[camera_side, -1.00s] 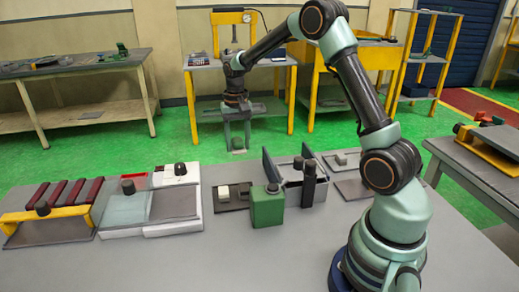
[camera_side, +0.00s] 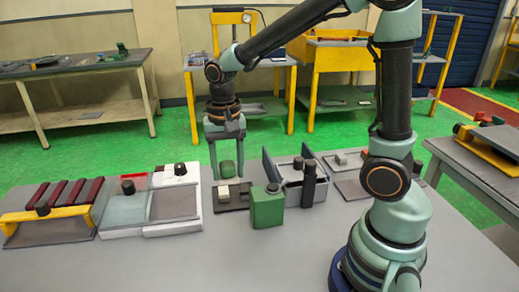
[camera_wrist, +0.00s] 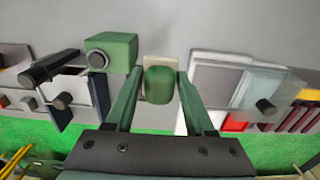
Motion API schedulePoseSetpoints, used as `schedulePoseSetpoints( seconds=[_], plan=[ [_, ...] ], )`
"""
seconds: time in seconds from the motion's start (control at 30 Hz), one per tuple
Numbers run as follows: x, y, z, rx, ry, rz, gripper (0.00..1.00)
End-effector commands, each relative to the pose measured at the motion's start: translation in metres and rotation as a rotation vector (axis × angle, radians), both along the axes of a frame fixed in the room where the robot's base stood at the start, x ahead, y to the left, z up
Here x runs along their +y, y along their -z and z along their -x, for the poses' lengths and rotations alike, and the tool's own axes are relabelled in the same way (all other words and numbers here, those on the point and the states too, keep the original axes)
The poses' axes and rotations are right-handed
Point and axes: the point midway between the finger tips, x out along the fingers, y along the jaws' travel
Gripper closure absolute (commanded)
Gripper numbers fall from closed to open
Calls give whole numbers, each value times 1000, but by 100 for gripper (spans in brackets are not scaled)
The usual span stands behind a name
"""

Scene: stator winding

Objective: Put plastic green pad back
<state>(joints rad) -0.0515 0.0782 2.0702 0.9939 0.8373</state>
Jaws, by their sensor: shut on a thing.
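My gripper (camera_side: 227,170) hangs fingers-down over the far edge of the bench, near a dark tray (camera_side: 236,207). It is shut on a small green pad (camera_side: 227,169), which sits between the fingertips. The wrist view also shows the green pad (camera_wrist: 158,86) between the two green fingers. A pale block (camera_side: 223,195) on the dark tray is just below the pad in the side view. In the wrist view, the pale block (camera_wrist: 160,62) lies partly hidden behind the pad. I cannot tell the height of the pad above the tray.
A green canister (camera_side: 267,207) stands in front and right of the tray. A white-framed case (camera_side: 190,228) and a yellow rack (camera_side: 80,213) stand left. The bench's front is clear.

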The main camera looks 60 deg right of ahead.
Motion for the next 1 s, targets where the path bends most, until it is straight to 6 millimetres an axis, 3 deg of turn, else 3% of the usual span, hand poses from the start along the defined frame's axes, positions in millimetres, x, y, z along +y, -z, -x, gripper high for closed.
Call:
schedulePoseSetpoints(
  seconds=[0.1, 0.4, 1.0],
  plan=[
    [0, 31, 1, 8, 0, 1, 90],
    [0, 99, 2, 6, 0, 1, 90],
    [0, 155, 0, 0, 0, 0, 90]
  ],
)
